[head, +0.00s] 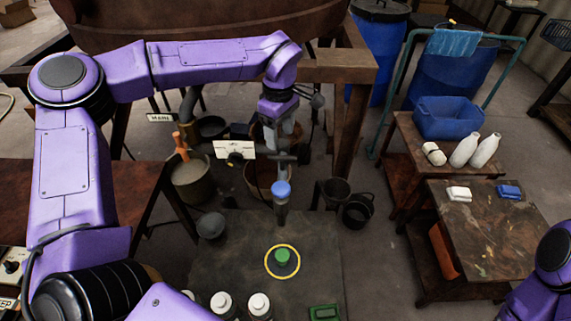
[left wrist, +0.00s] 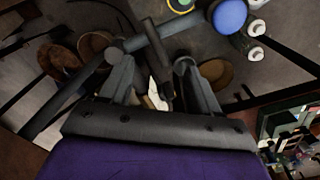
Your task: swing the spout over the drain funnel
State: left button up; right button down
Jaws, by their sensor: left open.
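A dark pipe arm that looks like the spout (head: 281,212) has a blue ball (head: 281,188) at its near end, above the front table. In the left wrist view the dark bar (left wrist: 150,35) runs slantwise past my fingertips to the blue ball (left wrist: 228,17). My left gripper (head: 287,132) points down behind the ball, near the pipework. Its two fingers (left wrist: 157,75) are apart, and I cannot tell whether they touch the pipe. I cannot tell which vessel is the drain funnel; a grey cup (head: 211,226) and a dark cup (head: 335,191) stand either side. My right gripper is out of view.
A green knob (head: 282,257) sits inside a yellow ring on the front table (head: 225,268). White-capped bottles (head: 259,305) stand at its front edge. A black bucket (head: 358,210) is on the right. A pot with an orange handle (head: 192,182) and a white sign (head: 234,149) stand left of the gripper.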

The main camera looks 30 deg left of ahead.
aim_at(282, 156)
pick_arm(q)
jog(key=shift+w+f, duration=0.2)
jog(key=shift+f, duration=0.4)
notch_tip(282, 156, down, 9)
jog(key=shift+w+d+f+p, duration=0.1)
jog(key=shift+d+p, duration=0.05)
jog(key=shift+p, duration=0.75)
jog(key=shift+f, duration=0.4)
grip_shut()
